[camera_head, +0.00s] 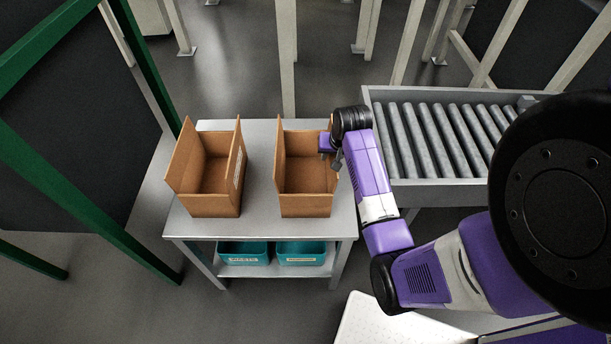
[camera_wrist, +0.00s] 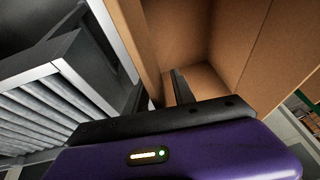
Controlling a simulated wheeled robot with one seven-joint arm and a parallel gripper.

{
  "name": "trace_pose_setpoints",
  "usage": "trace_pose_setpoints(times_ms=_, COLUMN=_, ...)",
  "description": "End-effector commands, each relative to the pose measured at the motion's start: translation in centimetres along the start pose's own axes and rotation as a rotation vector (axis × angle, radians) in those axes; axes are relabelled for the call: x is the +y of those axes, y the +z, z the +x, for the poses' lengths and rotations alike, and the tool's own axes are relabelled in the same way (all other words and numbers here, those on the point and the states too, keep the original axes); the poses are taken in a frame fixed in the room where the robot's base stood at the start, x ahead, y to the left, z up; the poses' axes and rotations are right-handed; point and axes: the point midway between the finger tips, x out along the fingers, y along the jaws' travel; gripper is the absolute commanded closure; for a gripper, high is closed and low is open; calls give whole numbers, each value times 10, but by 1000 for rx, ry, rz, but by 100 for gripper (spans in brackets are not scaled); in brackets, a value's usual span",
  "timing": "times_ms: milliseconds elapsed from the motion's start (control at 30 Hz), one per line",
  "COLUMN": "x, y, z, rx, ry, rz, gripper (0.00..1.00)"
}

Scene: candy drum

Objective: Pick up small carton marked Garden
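Two open brown cartons stand upright side by side on a grey table. The left carton (camera_head: 218,204) has a white label on its right side, too small to read. The right carton (camera_head: 305,206) shows no readable mark, so I cannot tell which is marked Garden. My gripper (camera_head: 331,159) is at the right carton's right wall, near the top edge. In the wrist view, one dark finger (camera_wrist: 181,88) reaches inside this carton (camera_wrist: 185,35), and the wall appears to pass between the fingers. Whether they press on it cannot be seen.
The grey table (camera_head: 262,228) has a lower shelf with two teal bins (camera_head: 243,252) (camera_head: 301,252). A roller conveyor (camera_head: 440,140) stands close on the right. A green frame (camera_head: 150,95) is at the left. Bare tabletop lies in front of the cartons.

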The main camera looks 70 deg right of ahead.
Motion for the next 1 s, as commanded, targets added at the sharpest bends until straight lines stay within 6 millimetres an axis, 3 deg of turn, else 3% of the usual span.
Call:
trace_pose_setpoints(times_ms=33, x=0, y=0, z=0, rx=0, ry=0, rz=0, gripper=79)
trace_pose_setpoints(times_ms=133, x=0, y=0, z=0, rx=0, ry=0, rz=0, gripper=98)
trace_pose_setpoints(times_ms=167, x=0, y=0, z=0, rx=0, ry=0, rz=0, gripper=100)
trace_pose_setpoints(times_ms=1000, x=0, y=0, z=0, rx=0, ry=0, rz=0, gripper=100)
